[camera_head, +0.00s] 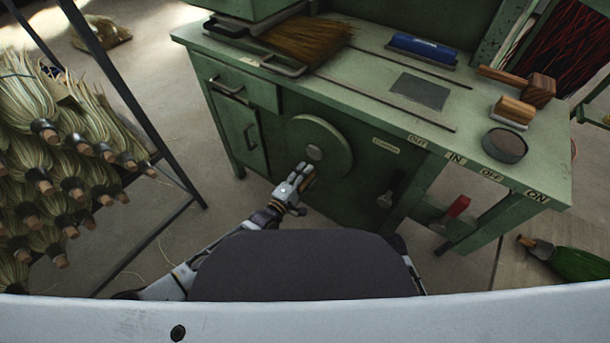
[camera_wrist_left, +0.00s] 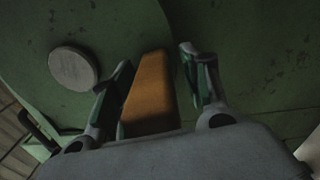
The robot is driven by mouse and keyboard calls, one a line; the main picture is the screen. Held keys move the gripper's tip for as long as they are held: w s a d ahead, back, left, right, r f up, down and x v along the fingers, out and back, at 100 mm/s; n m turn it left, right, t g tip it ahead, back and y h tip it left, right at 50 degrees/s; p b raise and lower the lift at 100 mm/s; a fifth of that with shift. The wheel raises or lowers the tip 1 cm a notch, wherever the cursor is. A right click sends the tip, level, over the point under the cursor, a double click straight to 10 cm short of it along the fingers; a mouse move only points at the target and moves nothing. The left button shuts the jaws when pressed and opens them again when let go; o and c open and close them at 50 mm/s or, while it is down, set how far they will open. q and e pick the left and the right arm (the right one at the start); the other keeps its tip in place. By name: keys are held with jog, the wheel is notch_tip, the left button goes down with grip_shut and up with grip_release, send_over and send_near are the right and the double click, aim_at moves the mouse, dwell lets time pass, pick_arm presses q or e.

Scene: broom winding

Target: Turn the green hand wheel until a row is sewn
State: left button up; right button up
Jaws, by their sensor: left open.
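The green hand wheel (camera_head: 330,135), a disc with a grey hub (camera_head: 314,153), is on the front of the green machine bench. Its wooden handle (camera_head: 308,174) sticks out near the lower edge of the disc. My left gripper (camera_head: 303,177) is at the handle. In the left wrist view the orange-brown handle (camera_wrist_left: 150,90) stands between the two spread fingers of my left gripper (camera_wrist_left: 155,85), closer to the left finger. The hub (camera_wrist_left: 73,68) shows to the left there. My right gripper is not in view.
The bench top (camera_head: 350,85) holds a broom head (camera_head: 306,40), a blue roll (camera_head: 423,47), a wooden mallet (camera_head: 530,86) and a brush (camera_head: 513,110). A red lever (camera_head: 457,207) is at lower right. A rack of brooms (camera_head: 60,160) stands left. A green broom (camera_head: 575,262) lies at right.

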pick_arm(q)
jog(key=v, duration=1.2)
jog(key=shift+f, duration=0.1)
dwell(0.4)
